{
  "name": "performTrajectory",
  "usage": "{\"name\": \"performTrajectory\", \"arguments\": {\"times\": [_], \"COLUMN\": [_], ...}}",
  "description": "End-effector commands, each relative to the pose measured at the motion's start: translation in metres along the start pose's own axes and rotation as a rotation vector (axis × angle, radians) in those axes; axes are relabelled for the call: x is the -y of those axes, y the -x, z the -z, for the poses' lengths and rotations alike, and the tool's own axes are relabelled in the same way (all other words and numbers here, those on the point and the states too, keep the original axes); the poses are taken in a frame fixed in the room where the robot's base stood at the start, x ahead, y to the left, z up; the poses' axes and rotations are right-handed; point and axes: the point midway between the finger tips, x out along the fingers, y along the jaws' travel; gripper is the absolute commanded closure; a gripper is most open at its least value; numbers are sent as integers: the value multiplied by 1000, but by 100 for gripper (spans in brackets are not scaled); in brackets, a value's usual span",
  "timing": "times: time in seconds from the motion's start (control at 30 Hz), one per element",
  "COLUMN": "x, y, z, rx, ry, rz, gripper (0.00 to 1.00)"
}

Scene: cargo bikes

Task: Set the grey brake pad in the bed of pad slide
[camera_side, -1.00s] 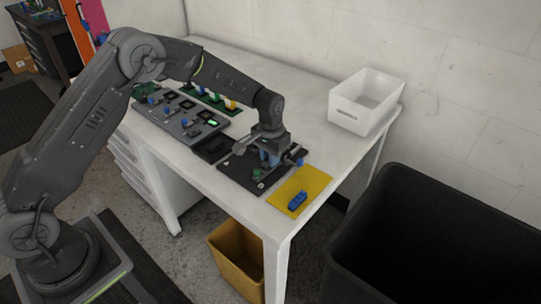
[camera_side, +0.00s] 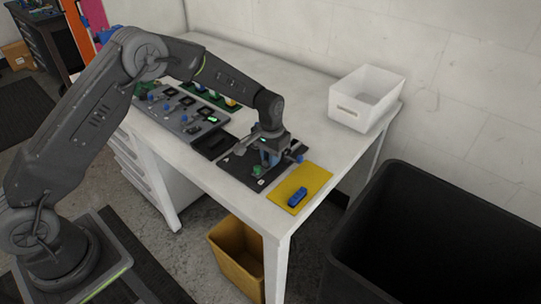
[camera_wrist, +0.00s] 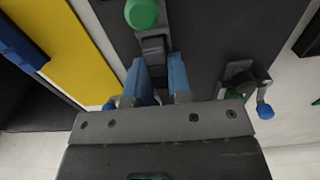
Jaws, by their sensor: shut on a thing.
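My gripper (camera_side: 269,158) is low over the black board (camera_side: 236,168) near the table's front corner. In the wrist view its two blue fingers (camera_wrist: 162,78) are closed on a small dark grey piece, which I take for the grey brake pad (camera_wrist: 155,62). The pad is in line with a dark grey slide fixture that has a green knob (camera_wrist: 142,13); this looks like the pad slide. The fingers hide much of the pad, and I cannot tell whether it touches the bed. The green knob also shows in the side view (camera_side: 257,171).
A yellow mat (camera_side: 314,179) with a blue part (camera_side: 297,197) lies to the right. A blue-tipped clamp (camera_wrist: 264,108) stands beside my gripper. A dark tray (camera_side: 212,145), a grey panel (camera_side: 180,122) and a white bin (camera_side: 345,109) are on the table. The table's back is clear.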

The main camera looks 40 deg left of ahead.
Motion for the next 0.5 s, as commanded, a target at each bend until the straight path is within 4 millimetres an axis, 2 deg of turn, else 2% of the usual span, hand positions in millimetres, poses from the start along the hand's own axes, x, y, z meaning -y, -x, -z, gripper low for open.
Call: {"name": "performTrajectory", "arguments": {"times": [0.13,0.17,0.43,0.5], "x": [0,0,0,0], "y": [-2,-2,-2,-1], "z": [-1,-1,-1,-1], "rx": [2,3,3,2], "ry": [0,0,0,0], "rz": [0,0,0,0], "gripper": [100,79,53,51]}}
